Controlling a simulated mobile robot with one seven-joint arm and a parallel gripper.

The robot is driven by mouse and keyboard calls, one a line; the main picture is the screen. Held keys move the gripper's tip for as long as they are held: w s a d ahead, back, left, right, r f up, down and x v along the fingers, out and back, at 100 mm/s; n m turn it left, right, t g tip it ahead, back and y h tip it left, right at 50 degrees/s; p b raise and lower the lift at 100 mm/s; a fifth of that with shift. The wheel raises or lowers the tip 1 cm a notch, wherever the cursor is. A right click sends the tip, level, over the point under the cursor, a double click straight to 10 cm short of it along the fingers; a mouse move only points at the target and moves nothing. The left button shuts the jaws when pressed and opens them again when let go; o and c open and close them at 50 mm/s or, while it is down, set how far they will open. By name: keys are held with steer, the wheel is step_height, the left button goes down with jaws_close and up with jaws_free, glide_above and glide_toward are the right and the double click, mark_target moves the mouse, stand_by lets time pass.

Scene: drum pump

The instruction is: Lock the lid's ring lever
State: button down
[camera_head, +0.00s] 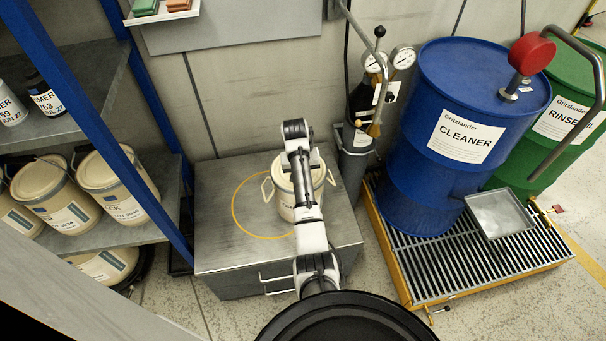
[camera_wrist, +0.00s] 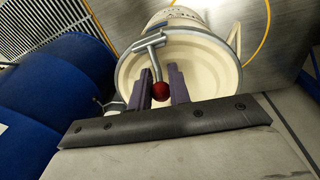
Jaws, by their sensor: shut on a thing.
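A cream pail (camera_head: 283,201) with side handles stands upright on the grey metal cabinet top. It is partly hidden by my arm in the head view. In the wrist view its pale lid (camera_wrist: 207,75) fills the upper middle, edged by a metal ring. The ring's grey lever (camera_wrist: 152,52) reaches over the lid and ends in a red ball knob (camera_wrist: 159,91). My gripper (camera_wrist: 162,86) is shut on the red knob, with its dark fingers on either side of it. In the head view the fingertips and knob cannot be made out.
The grey cabinet (camera_head: 226,239) bears a yellow circle around part of its top, left of the pail. A shelf rack (camera_head: 160,168) with more pails stands to the left. A blue drum (camera_head: 415,180) stands on a grated pallet (camera_head: 430,265) to the right, with gauges and hoses between.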

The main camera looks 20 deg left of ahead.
steer(key=shift+f, duration=0.1)
steer(key=c, duration=1.3)
jaws_free()
steer(key=r, duration=0.4)
steer(key=s+r, duration=0.1)
steer(key=r, duration=0.4)
steer(key=a+r, duration=0.1)
steer(key=r, duration=0.3)
steer(key=shift+s+r, duration=0.15)
steer(key=shift+r, duration=0.25)
steer(key=shift+s, duration=0.1)
